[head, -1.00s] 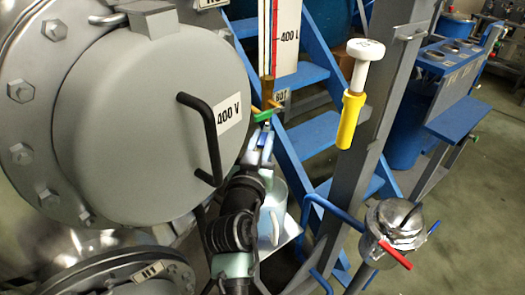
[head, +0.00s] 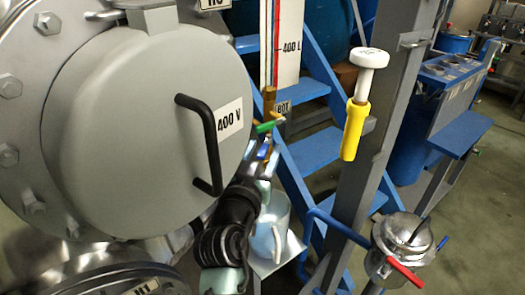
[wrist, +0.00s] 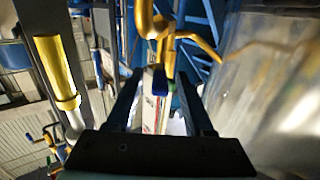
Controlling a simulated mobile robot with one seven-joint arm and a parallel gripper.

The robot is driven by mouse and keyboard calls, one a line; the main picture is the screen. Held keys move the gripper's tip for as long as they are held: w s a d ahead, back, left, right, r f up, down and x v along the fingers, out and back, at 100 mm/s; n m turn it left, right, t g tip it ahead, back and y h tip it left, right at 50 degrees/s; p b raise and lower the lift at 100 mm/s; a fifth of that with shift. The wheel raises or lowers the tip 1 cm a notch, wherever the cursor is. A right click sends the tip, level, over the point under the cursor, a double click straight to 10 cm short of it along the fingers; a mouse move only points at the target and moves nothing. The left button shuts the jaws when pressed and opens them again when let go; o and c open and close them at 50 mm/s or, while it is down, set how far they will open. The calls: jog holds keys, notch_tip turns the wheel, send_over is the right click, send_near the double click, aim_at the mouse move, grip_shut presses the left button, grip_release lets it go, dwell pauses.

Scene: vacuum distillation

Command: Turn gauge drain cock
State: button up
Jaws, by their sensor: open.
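The gauge drain cock (head: 268,100) is a small brass fitting with a green handle (head: 264,127), at the foot of the white gauge board. My gripper (head: 266,145) is just below the green handle in the head view, pointing up at it. In the wrist view my gripper (wrist: 158,80) has its two dark fingers apart. A narrow green piece (wrist: 170,91) and a blue-tipped piece (wrist: 159,82) show between them in that view. I cannot tell whether the fingers touch the handle.
A grey vessel cover (head: 150,130) with a black handle (head: 203,145) stands close left of my arm. A clear container (head: 272,225) is below the cock. A grey post (head: 365,170) with a yellow-and-white handled piece (head: 355,130) is right. Blue steps (head: 315,150) are behind.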

jog(key=shift+d+r+n+y+p, duration=0.15)
jog(key=shift+r+n+y+p, duration=0.2)
jog(key=shift+p, duration=1.45)
jog(key=shift+y+p, duration=0.35)
jog(key=shift+p, duration=0.3)
